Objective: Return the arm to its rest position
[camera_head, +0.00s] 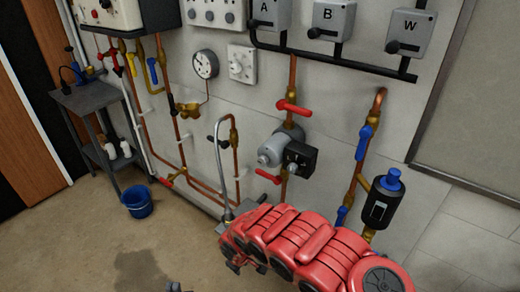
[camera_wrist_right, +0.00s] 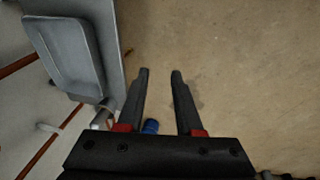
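My right arm (camera_head: 310,245), red and segmented, reaches in from the lower right in the head view, in front of the lower wall pipes. Its gripper is hidden or too unclear to make out there. In the right wrist view my right gripper (camera_wrist_right: 160,73) is open, with its two dark fingers apart. Nothing is held between them, and bare floor shows beyond. A small dark grey part at the bottom edge of the head view may be the tip of my left gripper (camera_head: 175,287); its opening cannot be made out.
A grey tray-like fixture (camera_wrist_right: 70,50) is left of the right fingers. A blue bucket (camera_head: 137,201) stands on the floor by a grey shelf stand (camera_head: 90,97). Copper pipes, red-handled valves and a black-and-blue unit (camera_head: 381,200) line the wall. Floor at lower left is clear.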

